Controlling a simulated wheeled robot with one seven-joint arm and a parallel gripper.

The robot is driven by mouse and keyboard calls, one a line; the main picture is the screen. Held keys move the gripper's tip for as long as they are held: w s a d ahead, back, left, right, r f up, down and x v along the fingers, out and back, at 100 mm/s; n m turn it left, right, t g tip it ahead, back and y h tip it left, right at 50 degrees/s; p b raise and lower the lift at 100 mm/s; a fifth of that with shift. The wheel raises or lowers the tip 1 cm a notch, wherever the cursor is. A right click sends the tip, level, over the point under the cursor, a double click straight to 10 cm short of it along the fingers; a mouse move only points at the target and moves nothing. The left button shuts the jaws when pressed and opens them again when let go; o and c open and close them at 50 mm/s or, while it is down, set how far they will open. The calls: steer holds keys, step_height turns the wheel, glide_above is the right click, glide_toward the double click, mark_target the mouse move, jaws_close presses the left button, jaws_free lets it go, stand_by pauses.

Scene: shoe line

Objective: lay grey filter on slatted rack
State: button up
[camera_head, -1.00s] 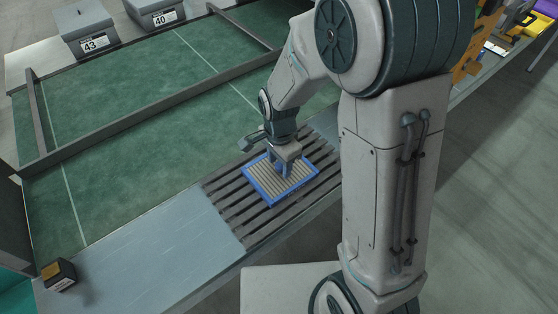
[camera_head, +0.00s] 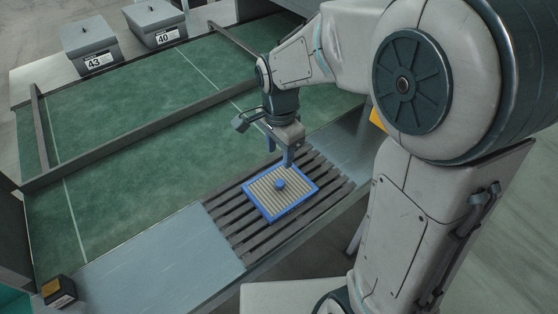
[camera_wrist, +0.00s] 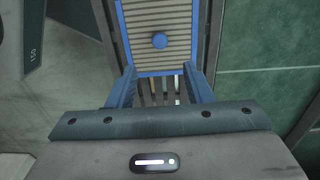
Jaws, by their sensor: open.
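The grey filter (camera_head: 268,200), a pleated panel with a blue frame and a blue knob in its middle, lies flat on the slatted rack (camera_head: 229,222). My gripper (camera_head: 279,156) is open and empty, above and behind the filter, apart from it. In the wrist view, the filter (camera_wrist: 142,18) shows beyond the two spread blue fingers (camera_wrist: 160,82), with its near frame edge between them. Dark slats of the rack show past that edge.
The green belt (camera_head: 120,150) with dark rails runs behind the rack. Grey bins marked 43 (camera_head: 95,50) and 40 (camera_head: 157,25) stand at the back. A small dark box with a yellow top (camera_head: 58,291) sits at the front left. The metal surface left of the rack (camera_head: 150,255) is mostly clear.

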steer(key=s+d+r+n+t, duration=0.2)
steer(key=s+d+r+n, duration=0.3)
steer(key=s+d+n, duration=0.6)
steer(key=shift+s+d+r+t, duration=0.15)
steer(key=shift+s+d+t, duration=0.2)
steer(key=shift+s, duration=0.2)
